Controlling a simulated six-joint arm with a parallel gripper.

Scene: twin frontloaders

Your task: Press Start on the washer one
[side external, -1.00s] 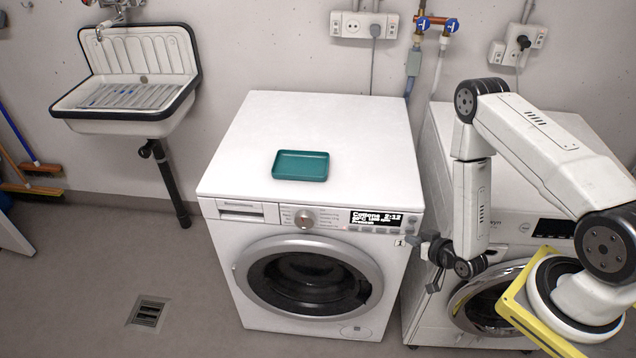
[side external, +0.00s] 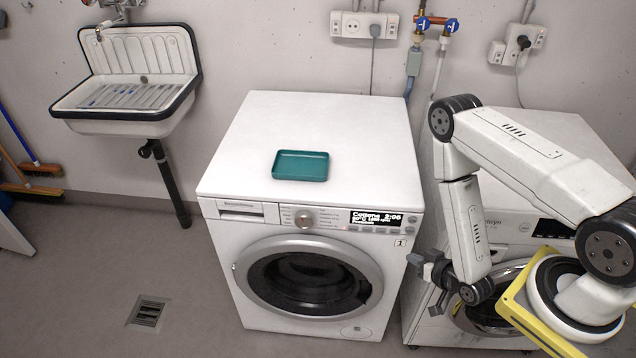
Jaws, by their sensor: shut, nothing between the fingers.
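The left white frontloader (side external: 225,262) has a Cottons readout on its dark display (side external: 376,217), a round dial (side external: 304,219) and a row of small buttons (side external: 374,229) below the display. The lettering on the buttons is too small to read. My gripper (side external: 413,259) is shut and empty. It is at the machine's front right edge, lower than the button row and to the right of the door. It is apart from the buttons; whether it touches the machine's edge cannot be told.
A second frontloader (side external: 420,318) stands at right, partly hidden by my arm. A teal tray (side external: 300,166) lies on the left machine's top. A sink (side external: 128,126) hangs on the wall at left. The floor before the left machine is clear, with a drain (side external: 147,313).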

